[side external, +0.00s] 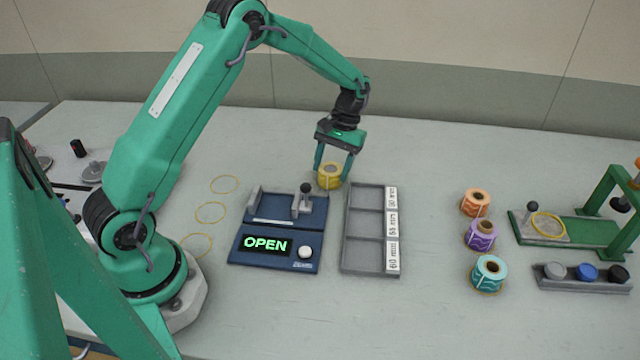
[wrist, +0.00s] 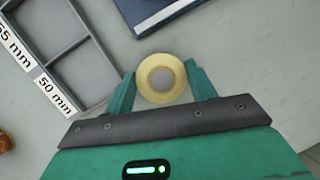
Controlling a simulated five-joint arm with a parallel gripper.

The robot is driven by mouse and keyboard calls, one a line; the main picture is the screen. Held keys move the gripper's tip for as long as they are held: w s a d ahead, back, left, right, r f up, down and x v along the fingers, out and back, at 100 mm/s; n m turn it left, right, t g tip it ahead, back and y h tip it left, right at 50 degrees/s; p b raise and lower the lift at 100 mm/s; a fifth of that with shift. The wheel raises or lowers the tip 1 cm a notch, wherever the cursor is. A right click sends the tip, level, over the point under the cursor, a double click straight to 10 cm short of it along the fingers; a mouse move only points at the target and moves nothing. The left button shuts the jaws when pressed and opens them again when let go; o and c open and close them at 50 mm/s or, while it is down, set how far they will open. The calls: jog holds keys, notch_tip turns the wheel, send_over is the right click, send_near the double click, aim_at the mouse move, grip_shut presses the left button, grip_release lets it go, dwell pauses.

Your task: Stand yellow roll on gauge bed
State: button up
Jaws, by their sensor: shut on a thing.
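The yellow roll (side external: 329,176) is upright between the fingers of my gripper (side external: 334,170), behind the gauge in the side view. The gauge (side external: 279,232) is a dark blue unit with a green display reading OPEN. Its bed (side external: 278,209) is bare between a grey block at left and a black-knobbed slide at right. I cannot tell whether the roll touches the table.
A grey tray (side external: 348,237) with three empty compartments, labelled in mm, stands right of the gauge. Orange (side external: 475,202), purple (side external: 480,234) and teal (side external: 489,272) rolls stand farther right. A green press (side external: 570,228) is at far right. Yellow rings (side external: 210,212) lie left of the gauge.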

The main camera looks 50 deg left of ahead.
jog(key=shift+f, duration=0.1)
jog(key=o, duration=1)
jog(key=shift+o, duration=0.2)
jog(key=v, duration=1.2)
